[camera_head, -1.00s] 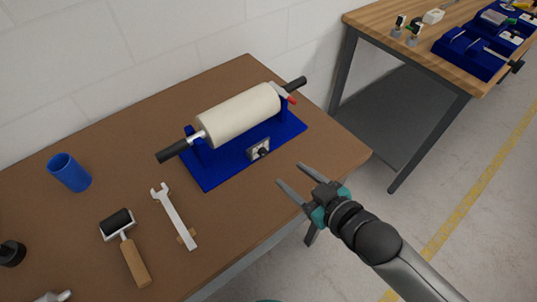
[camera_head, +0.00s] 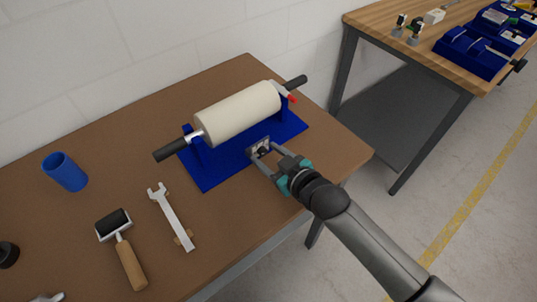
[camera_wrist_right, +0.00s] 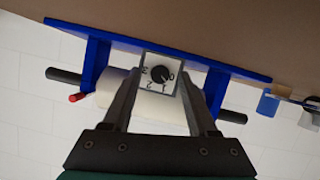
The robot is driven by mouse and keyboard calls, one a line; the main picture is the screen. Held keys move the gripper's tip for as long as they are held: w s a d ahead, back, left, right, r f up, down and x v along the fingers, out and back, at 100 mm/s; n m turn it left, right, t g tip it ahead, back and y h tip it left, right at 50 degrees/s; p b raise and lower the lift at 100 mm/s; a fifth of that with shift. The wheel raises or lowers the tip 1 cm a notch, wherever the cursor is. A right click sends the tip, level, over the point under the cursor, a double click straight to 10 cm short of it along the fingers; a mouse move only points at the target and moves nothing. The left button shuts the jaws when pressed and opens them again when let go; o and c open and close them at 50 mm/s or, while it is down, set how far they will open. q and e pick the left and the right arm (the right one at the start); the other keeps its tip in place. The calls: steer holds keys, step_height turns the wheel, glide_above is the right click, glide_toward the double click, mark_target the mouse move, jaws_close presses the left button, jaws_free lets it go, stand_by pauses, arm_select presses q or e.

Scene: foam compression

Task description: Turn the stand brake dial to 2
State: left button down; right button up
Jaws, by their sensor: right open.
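The stand (camera_head: 213,172) is blue and carries a cream foam roller (camera_head: 238,114) with black handles. The brake dial (camera_head: 262,150) is a black knob on a small pale plate at the stand's front. In the right wrist view the dial (camera_wrist_right: 161,74) shows upside down, with numbers 0 to 3 around it; its pointer looks nearest 0. My right gripper (camera_head: 263,156) is open, with its fingers reaching to either side of the dial plate. In the wrist view the fingers (camera_wrist_right: 160,92) flank the plate; contact with the knob cannot be told. My left gripper is not in view.
A wrench (camera_head: 172,217), a hand roller (camera_head: 122,246) and a blue cup (camera_head: 65,171) are on the brown table (camera_head: 95,195) left of the stand. A red lever (camera_head: 291,99) is at the roller's right end. A wooden bench (camera_head: 405,55) stands at the back right.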

jaws_close()
stand_by(0.3)
